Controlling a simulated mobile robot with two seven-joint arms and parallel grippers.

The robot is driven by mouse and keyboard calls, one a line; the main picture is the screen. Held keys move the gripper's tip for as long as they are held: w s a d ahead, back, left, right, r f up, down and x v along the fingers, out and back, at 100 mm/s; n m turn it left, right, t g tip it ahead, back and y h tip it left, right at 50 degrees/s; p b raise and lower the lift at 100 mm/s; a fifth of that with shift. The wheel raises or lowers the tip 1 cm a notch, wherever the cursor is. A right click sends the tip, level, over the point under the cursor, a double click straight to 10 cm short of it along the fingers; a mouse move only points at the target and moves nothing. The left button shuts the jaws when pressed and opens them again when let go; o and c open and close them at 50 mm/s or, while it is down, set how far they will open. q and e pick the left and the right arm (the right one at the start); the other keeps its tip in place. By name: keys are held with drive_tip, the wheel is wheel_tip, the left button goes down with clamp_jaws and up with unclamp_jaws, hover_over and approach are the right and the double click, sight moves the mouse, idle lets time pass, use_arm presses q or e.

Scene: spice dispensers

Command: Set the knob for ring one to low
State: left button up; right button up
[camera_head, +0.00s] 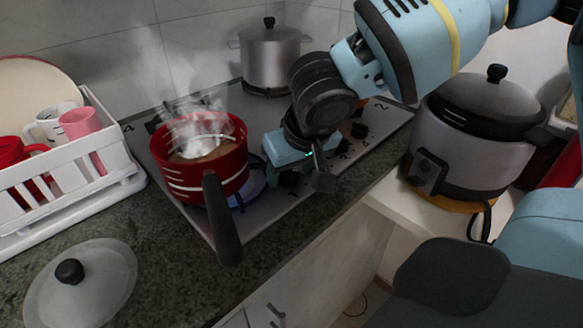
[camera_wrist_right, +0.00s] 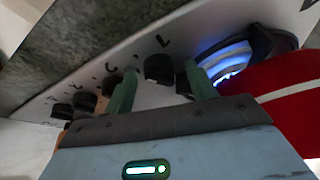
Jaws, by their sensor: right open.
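A dark knob (camera_head: 290,179) sits on the stove's front edge beside a printed mark that looks like 1. My right gripper (camera_head: 298,164) is open just above it, pointing down. In the right wrist view, a dark knob (camera_wrist_right: 160,68) shows between the two green fingers, with a gap on each side; I cannot tell its setting. The red pot (camera_head: 184,181) stands steaming on ring one, over a blue flame (camera_head: 246,191). The flame also shows in the wrist view (camera_wrist_right: 232,60). My left gripper is not in view.
More knobs (camera_head: 360,130) line the same edge to the right. The pot's black handle (camera_head: 222,222) sticks out toward the front. A grey pot (camera_head: 270,55) stands behind, a rice cooker (camera_head: 470,145) at right. A dish rack (camera_head: 75,190) and lid (camera_head: 82,287) are at left.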

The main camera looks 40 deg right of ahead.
drive_tip(key=p+v, duration=0.1)
drive_tip(key=v, duration=0.6)
drive_tip(key=shift+s+r, duration=0.15)
drive_tip(key=shift+r, duration=0.2)
